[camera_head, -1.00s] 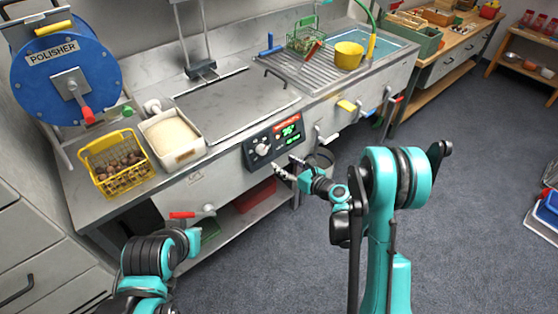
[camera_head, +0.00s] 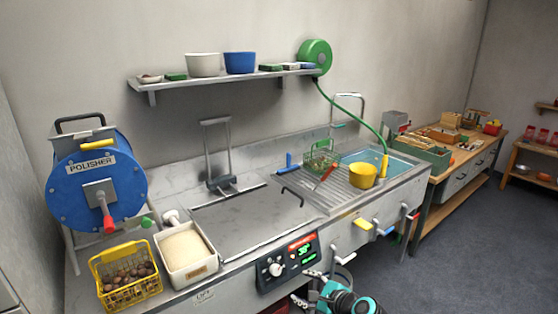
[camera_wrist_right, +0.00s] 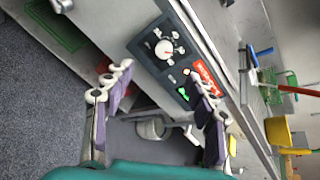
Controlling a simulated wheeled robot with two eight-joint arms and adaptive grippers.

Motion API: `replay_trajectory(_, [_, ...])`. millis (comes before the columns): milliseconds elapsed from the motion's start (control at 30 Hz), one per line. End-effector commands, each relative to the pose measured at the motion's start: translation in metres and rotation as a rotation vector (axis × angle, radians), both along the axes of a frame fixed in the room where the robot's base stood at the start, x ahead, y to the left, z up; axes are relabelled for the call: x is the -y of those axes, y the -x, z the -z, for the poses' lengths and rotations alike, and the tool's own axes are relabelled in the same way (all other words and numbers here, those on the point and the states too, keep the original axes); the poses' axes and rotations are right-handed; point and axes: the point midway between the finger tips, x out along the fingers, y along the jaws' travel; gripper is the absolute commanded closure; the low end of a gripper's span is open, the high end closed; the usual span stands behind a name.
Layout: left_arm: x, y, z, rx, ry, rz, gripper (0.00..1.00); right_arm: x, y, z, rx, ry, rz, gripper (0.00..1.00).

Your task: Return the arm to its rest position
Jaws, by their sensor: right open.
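My right gripper (camera_head: 304,287) shows at the bottom edge of the head view, in front of the bench's control panel (camera_head: 288,262). In the right wrist view the two fingers of the right gripper (camera_wrist_right: 160,78) stand apart with nothing between them. The control panel with its dial (camera_wrist_right: 165,50) lies just beyond the fingertips, and I see no contact. The teal right arm (camera_head: 345,300) is mostly cut off below. My left arm and gripper are out of view.
A yellow basket of chestnuts (camera_head: 104,261), a white bin (camera_head: 200,267) and the blue polisher (camera_head: 62,197) stand at the bench's left. A yellow pot (camera_head: 362,176) and green basket (camera_head: 320,157) stand by the sink (camera_head: 398,163). Floor (camera_head: 450,260) at right is clear.

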Motion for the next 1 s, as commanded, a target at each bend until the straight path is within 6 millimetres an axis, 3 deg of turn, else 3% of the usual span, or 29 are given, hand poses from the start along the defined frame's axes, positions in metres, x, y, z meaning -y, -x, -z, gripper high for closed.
replay_trajectory(100, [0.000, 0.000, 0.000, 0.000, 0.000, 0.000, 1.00, 0.006, 0.034, -0.021, 0.081, 0.281, -0.134, 0.44])
replay_trajectory(300, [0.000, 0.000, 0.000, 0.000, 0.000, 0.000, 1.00, 0.026, 0.099, -0.042, 0.202, 0.754, -0.401, 0.44])
replay_trajectory(600, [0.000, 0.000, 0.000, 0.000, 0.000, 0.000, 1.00, 0.070, 0.201, -0.048, 0.317, 1.389, -0.881, 0.44])
replay_trajectory(800, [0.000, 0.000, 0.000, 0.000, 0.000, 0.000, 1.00, 0.094, 0.242, -0.044, 0.342, 1.631, -1.120, 0.44])
replay_trajectory(1000, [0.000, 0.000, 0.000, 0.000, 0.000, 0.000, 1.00, 0.100, 0.251, -0.043, 0.346, 1.690, -1.187, 0.44])
